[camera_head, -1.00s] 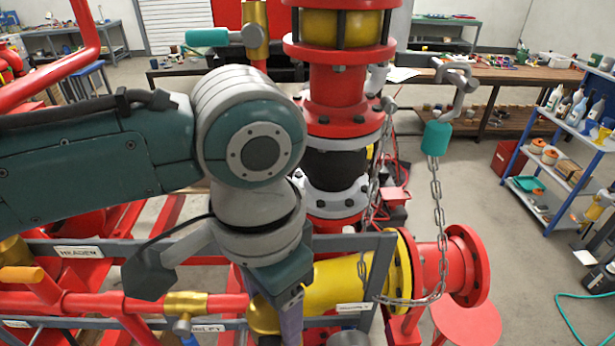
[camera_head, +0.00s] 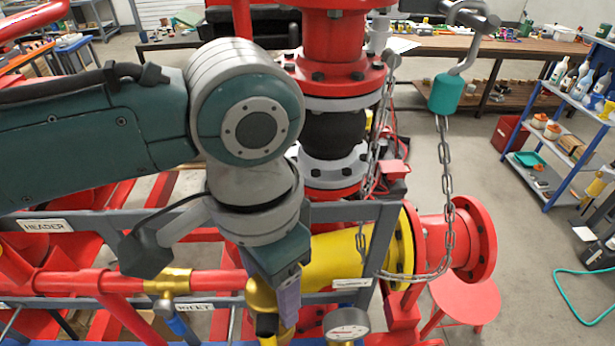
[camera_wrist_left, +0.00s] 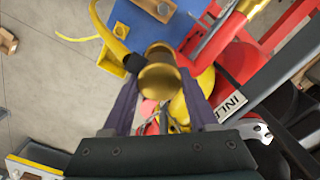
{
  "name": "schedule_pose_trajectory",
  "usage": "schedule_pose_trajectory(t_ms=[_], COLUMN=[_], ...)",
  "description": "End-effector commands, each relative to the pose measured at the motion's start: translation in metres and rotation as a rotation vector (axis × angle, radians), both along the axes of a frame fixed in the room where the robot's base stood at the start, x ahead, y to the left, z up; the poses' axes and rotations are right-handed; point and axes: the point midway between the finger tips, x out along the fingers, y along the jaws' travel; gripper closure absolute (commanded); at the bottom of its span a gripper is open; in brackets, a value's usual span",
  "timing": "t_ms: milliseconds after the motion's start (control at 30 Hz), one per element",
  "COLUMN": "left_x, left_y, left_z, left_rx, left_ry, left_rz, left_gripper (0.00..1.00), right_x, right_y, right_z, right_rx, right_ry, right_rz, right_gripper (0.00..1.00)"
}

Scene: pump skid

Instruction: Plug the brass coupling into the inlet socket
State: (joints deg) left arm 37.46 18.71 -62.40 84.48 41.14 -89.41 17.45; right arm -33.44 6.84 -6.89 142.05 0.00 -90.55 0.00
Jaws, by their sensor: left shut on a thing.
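My left gripper (camera_head: 278,308) reaches down at the front of the red pipe frame in the head view. In the left wrist view its two purple fingers (camera_wrist_left: 160,105) are shut on the brass coupling (camera_wrist_left: 160,75), a round brass piece. A black sleeve and a yellow hose (camera_wrist_left: 108,30) lead off from it. In the head view the coupling (camera_head: 261,298) shows only partly beside the near finger. An INLET label (camera_wrist_left: 230,106) is on a grey bar to the right in the wrist view. I cannot make out the inlet socket clearly. My right gripper is not in view.
A pressure gauge (camera_head: 347,325) stands right of the gripper. A yellow pipe (camera_head: 340,258) with a red flange and a hanging chain (camera_head: 446,190) lies farther right. A grey rail (camera_head: 355,213) crosses behind the wrist.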

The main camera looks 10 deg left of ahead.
Motion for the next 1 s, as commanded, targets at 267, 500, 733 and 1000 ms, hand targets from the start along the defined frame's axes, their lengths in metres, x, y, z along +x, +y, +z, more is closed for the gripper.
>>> schedule_pose_trajectory(t_ms=[267, 500, 733, 1000], left_x=[0.000, 0.000, 0.000, 0.000], left_y=[0.000, 0.000, 0.000, 0.000], left_z=[-0.003, -0.002, -0.002, -0.003], left_rx=[-0.001, -0.001, 0.001, -0.001], left_ry=[-0.001, -0.001, -0.001, -0.001], left_rz=[0.001, 0.001, 0.002, 0.001], left_gripper=[1.00, 1.00, 1.00, 1.00], right_x=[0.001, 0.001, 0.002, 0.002], right_y=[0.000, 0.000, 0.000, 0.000], right_z=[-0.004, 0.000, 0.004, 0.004], right_rx=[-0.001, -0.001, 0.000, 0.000], right_ry=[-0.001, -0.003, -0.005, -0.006], right_rz=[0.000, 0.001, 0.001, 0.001], right_gripper=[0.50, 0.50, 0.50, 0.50])
